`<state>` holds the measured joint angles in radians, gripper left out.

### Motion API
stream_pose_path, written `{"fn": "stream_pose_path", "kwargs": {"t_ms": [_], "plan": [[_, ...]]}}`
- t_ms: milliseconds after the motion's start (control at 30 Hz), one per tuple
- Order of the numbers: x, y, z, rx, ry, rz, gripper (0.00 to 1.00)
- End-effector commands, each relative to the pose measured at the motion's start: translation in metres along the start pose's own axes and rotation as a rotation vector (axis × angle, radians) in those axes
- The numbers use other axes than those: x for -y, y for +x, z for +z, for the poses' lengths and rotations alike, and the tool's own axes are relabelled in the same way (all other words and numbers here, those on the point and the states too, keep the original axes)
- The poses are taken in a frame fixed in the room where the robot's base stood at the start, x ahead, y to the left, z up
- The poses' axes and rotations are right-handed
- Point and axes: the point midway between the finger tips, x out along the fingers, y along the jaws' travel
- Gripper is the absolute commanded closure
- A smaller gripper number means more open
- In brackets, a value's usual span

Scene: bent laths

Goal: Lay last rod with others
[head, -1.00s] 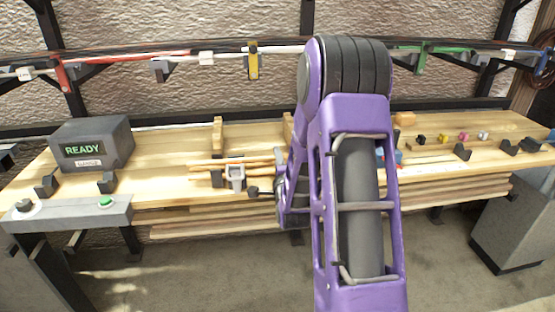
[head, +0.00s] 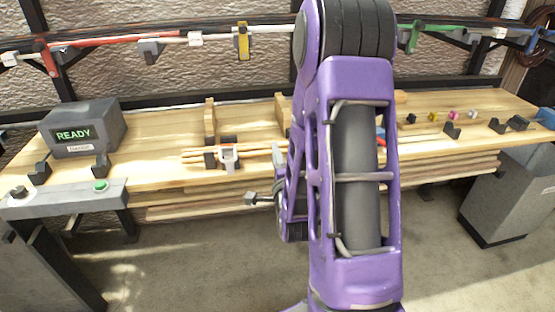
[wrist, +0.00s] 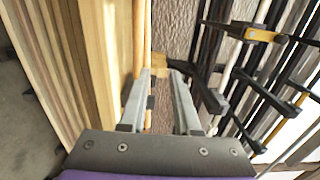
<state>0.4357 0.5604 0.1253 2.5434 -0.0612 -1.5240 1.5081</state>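Several thin tan rods (head: 200,156) lie side by side on the bench, across dark supports with a pale grey holder (head: 229,158) at their middle. They show as narrow orange strips (wrist: 139,35) at the top of the wrist view.
Small coloured pieces (head: 453,115) sit at the right. A wall rail with a yellow clamp (head: 243,41) runs behind. A grey bin (head: 500,195) stands at right.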

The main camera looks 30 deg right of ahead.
Motion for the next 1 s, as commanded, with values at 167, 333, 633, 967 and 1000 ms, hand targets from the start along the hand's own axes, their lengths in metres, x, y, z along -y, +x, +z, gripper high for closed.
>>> {"fn": "stream_pose_path", "kwargs": {"t_ms": [167, 333, 633, 967, 1000], "plan": [[0.008, -0.005, 0.000, 0.001, 0.000, 0.005, 0.69], [0.008, -0.013, 0.000, 0.000, 0.000, 0.004, 0.69], [0.006, -0.024, 0.000, -0.001, 0.000, -0.001, 0.69], [0.004, -0.026, 0.000, -0.001, 0.000, -0.003, 0.69], [0.004, -0.026, 0.000, -0.001, 0.000, -0.003, 0.69]]}}
